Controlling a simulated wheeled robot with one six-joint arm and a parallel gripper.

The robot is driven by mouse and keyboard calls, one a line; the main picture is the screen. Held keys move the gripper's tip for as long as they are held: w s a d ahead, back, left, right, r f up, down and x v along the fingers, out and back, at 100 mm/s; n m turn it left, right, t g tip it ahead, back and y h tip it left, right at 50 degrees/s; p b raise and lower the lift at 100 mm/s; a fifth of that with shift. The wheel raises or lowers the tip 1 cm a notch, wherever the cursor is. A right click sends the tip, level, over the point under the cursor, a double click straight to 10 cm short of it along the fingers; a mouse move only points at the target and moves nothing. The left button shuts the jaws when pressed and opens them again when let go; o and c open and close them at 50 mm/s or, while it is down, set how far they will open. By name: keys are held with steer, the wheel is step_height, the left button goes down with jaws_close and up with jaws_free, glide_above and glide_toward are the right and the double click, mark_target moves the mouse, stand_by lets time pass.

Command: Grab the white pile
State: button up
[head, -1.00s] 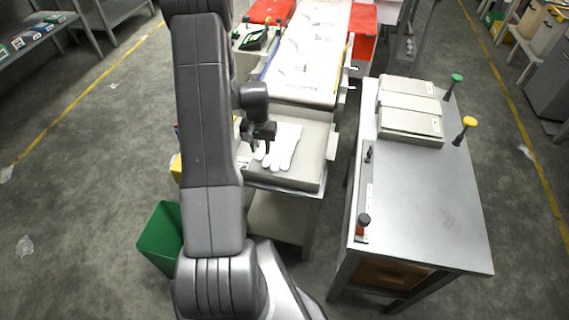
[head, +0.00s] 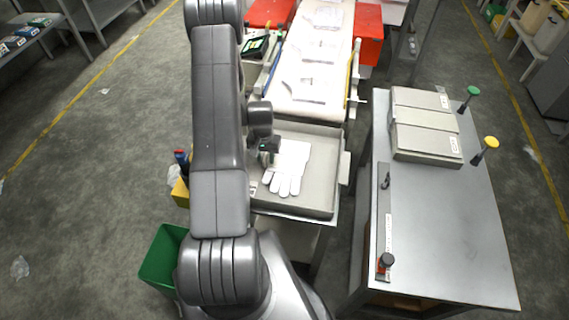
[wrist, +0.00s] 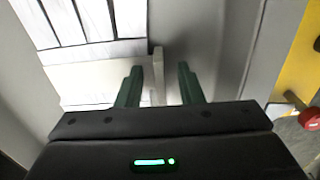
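The white pile (head: 290,165), flat and glove-shaped with fingers pointing toward me, lies in a shallow grey tray (head: 322,200). In the wrist view, white material with dark lines (wrist: 95,20) fills the upper left, with a pale strip (wrist: 95,82) below it. My gripper (head: 268,158) is at the pile's left edge in the head view. In the wrist view my gripper (wrist: 160,85) has its two green fingers apart. A thin pale upright piece shows between them, nearer the left finger, and I see no grip on it. Whether the fingertips touch the pile is unclear.
A white sheeted surface (head: 312,75) with outlines adjoins the tray's far side. A metal table (head: 440,220) on the right carries a grey box (head: 425,135) and green and yellow knobs. A green bin (head: 163,262) stands at lower left. Floor at far left is mostly open.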

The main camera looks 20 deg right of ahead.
jaws_close()
steer(key=shift+r, duration=0.15)
